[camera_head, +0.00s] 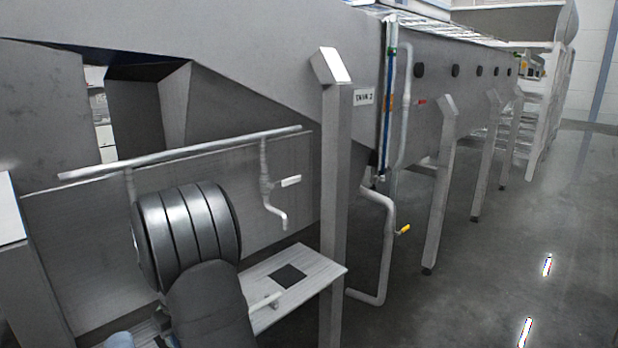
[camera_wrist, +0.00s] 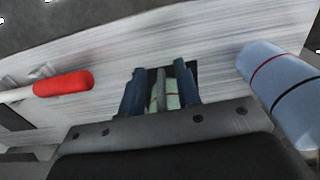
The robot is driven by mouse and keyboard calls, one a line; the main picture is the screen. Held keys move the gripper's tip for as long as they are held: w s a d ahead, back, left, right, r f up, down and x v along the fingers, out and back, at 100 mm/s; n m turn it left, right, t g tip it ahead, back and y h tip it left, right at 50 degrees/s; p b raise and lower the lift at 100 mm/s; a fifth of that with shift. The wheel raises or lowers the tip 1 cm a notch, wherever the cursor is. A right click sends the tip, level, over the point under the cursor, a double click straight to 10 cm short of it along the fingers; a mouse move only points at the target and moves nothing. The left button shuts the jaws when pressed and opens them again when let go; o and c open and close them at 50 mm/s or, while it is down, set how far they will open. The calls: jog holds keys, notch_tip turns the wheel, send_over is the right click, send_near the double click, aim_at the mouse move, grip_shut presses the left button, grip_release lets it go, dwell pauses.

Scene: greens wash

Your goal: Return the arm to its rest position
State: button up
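My gripper (camera_wrist: 160,80) shows in the wrist view as two dark blue fingers with a gap between them, over the pale bench. A pale green piece with a red line (camera_wrist: 172,98) and a grey upright bar show in the gap, with a dark patch behind. I cannot tell whether the fingers touch the pale piece or it lies beyond them. In the head view my dark arm covers the gripper.
The pale bench (camera_head: 322,268) bears a dark square (camera_head: 289,276). In the wrist view a red-ended handle (camera_wrist: 63,84) lies left and a banded light-blue cylinder (camera_wrist: 285,90) stands close on the right. A rail (camera_head: 180,153) and grey post (camera_head: 334,190) stand nearby.

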notch_tip(320, 180, up, 13)
notch_tip(320, 180, down, 13)
notch_tip(320, 180, up, 5)
jog(key=shift+f, duration=0.2)
jog(key=d+r, duration=0.7)
jog(key=d, duration=0.5)
jog(key=s+a+f, duration=0.1)
jog(key=a+f, duration=0.2)
jog(key=a, duration=0.1)
jog(key=s+a+f, duration=0.2)
jog(key=a+f, duration=0.1)
jog(key=s+a+f, duration=0.1)
jog(key=a+f, duration=0.2)
jog(key=a, duration=0.1)
jog(key=shift+s+a+f, duration=0.2)
jog(key=shift+a+f, duration=0.1)
jog(key=shift+f, duration=0.1)
jog(key=shift+a+f, duration=0.1)
jog(key=shift+f, duration=0.05)
jog(key=shift+g+y, duration=0.3)
jog(key=shift+y, duration=0.1)
jog(key=g+y, duration=0.2)
jog(key=y, duration=0.1)
jog(key=shift+f, duration=0.25)
jog(key=shift+g+y, duration=0.8)
jog(key=shift+y, duration=0.1)
